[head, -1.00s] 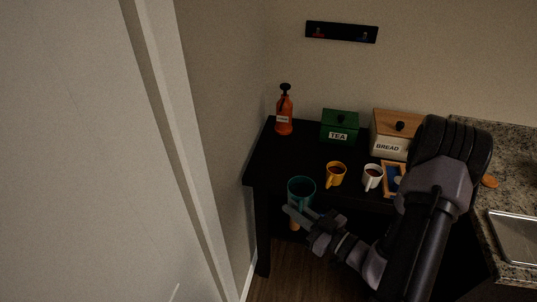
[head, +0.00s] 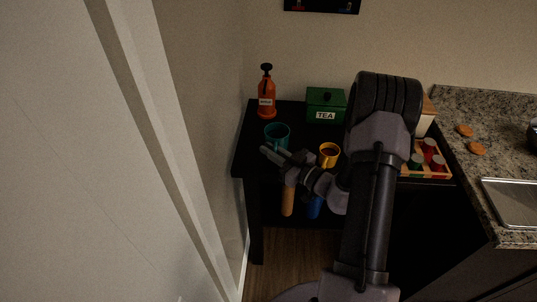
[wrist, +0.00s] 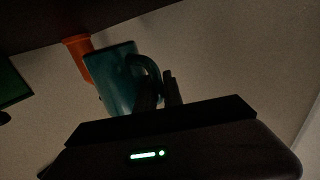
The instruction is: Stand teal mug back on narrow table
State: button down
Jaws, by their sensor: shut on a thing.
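The teal mug (head: 277,132) is in my gripper (head: 273,155), opening upward and roughly upright in the head view. It appears over the front left of the black narrow table (head: 251,143); I cannot tell whether its base touches the top. In the wrist view the mug (wrist: 112,80) shows with its handle toward my fingers (wrist: 168,90), which are shut at the handle side. Its base is hidden in the head view.
An orange pump bottle (head: 267,102) stands behind the mug, with a green TEA box (head: 326,106) to its right. A yellow mug (head: 329,155) is close on the right of my gripper. A rack of jars (head: 427,160) is at the table's right. My arm hides the middle.

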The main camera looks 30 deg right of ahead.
jog(key=w, duration=0.1)
jog(key=w+d, duration=0.1)
jog(key=w, duration=0.1)
jog(key=shift+w+d+f+b, duration=0.1)
jog(key=shift+w+f+b, duration=0.1)
jog(key=shift+b, duration=0.15)
notch_tip(320, 180, down, 4)
jog(key=shift+r+b, duration=0.15)
jog(key=shift+b, duration=1.05)
jog(key=shift+r, duration=0.15)
jog(key=c, duration=1.5)
grip_release()
jog(key=shift+s, duration=0.1)
